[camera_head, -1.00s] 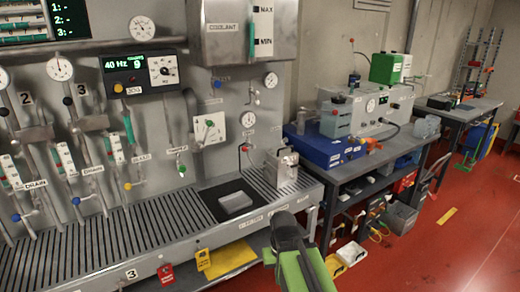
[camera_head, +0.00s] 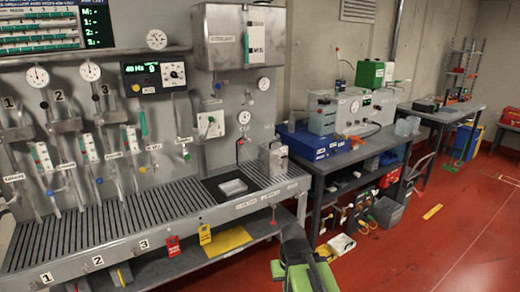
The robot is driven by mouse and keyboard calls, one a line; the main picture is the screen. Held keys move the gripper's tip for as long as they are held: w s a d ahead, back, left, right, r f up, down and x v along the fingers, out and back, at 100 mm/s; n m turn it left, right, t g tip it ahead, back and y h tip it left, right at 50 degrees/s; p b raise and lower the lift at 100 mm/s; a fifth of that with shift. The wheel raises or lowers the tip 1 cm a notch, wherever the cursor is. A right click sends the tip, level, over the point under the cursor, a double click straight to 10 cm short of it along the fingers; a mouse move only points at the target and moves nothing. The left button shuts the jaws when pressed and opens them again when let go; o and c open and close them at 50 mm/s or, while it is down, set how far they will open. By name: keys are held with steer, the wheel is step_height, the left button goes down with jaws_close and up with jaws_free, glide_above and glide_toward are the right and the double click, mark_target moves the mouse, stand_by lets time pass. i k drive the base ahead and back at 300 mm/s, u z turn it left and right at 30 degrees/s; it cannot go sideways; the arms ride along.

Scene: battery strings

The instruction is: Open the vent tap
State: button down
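The wall rig on the left carries several small coloured taps. These include a blue knob (camera_head: 218,87) below the coolant tank, a green knob (camera_head: 186,154), a yellow knob (camera_head: 142,170) and a red knob (camera_head: 240,142). The labels near them are too small to read surely, so I cannot tell which is the vent tap. My gripper (camera_head: 294,250) shows as a green and black part at the bottom centre, in front of the bench and apart from every tap. Its fingers are not clear, and I see nothing held.
A second table (camera_head: 350,162) with equipment stands to the right. The red floor (camera_head: 440,240) at right is mostly clear.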

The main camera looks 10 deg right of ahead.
mark_target(240, 143)
steer(key=u, duration=0.2)
steer(key=i, duration=0.75)
steer(key=z, duration=0.1)
steer(key=k, duration=0.6)
steer(key=z, duration=0.4)
steer(key=i, duration=1.45)
steer(key=u, duration=0.45)
